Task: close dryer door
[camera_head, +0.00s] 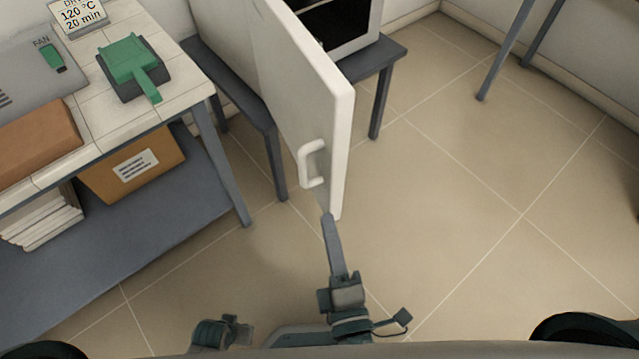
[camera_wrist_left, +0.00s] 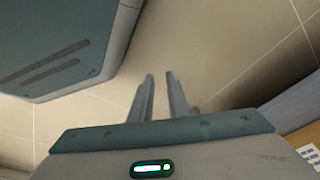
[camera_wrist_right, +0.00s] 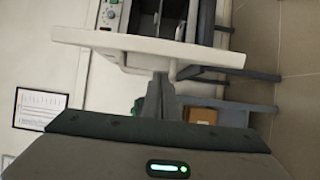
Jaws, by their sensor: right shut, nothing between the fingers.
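The white dryer door (camera_head: 285,75) stands wide open, swung out from the dryer (camera_head: 345,25), whose dark interior shows at the top of the head view. Its white handle (camera_head: 311,163) is on the face turned left. My right gripper (camera_head: 327,217) is shut and empty, its tips at the door's lower free corner; I cannot tell whether they touch. In the right wrist view the door (camera_wrist_right: 150,45) crosses just ahead of the shut fingers (camera_wrist_right: 160,80). My left gripper (camera_wrist_left: 161,76) points at bare floor, its fingers a little apart and nothing between them.
The dryer stands on a dark bench (camera_head: 375,62). At left, a tiled table (camera_head: 105,112) holds a green scoop-like item (camera_head: 130,62), a brick-coloured block (camera_head: 35,140) and a sign (camera_head: 78,14). A cardboard box (camera_head: 130,168) sits on its lower shelf.

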